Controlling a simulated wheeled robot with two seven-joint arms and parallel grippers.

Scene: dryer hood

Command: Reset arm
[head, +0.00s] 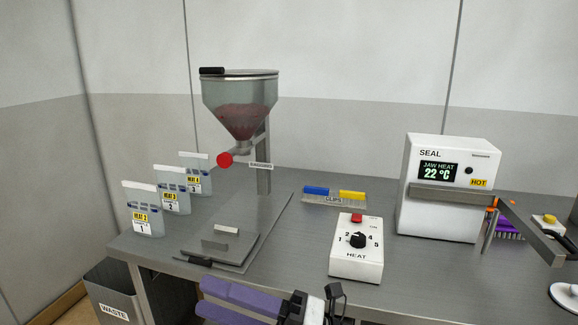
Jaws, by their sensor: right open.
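My right gripper (208,298) is at the bottom of the head view, below the table's front edge in the picture. Its two long purple fingers point left with a gap between them, and nothing shows between them. The black and white wrist part behind them is cut off by the bottom edge. My left gripper is not in view.
A waste bin (113,290) stands at lower left.

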